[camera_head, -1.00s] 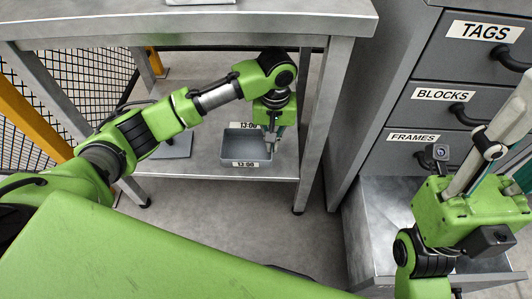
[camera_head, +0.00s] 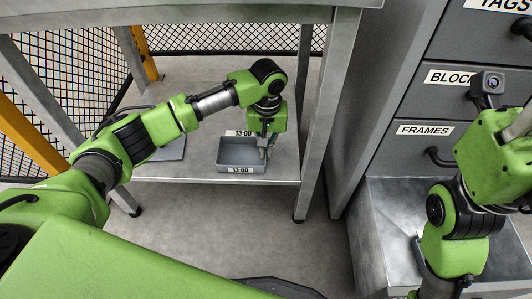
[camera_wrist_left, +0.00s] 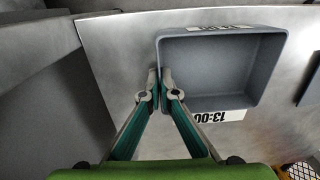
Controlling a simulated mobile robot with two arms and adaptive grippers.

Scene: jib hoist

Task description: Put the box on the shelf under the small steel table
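The box (camera_head: 240,154) is a grey open tray with 13:00 labels. It sits upright on the lower shelf (camera_head: 190,166) of the small steel table, near the shelf's front right. My left gripper (camera_head: 265,150) reaches in under the tabletop to the box's right side. In the left wrist view, its fingers (camera_wrist_left: 161,88) are close together, one on each side of the wall of the box (camera_wrist_left: 215,70), seemingly pinching it. The box looks empty. My right arm is at the right of the head view; its fingertips are out of frame.
The tabletop (camera_head: 170,14) and the table's right front leg (camera_head: 318,130) surround my left arm. A dark flat plate (camera_head: 165,148) lies left of the box. A mesh fence is behind.

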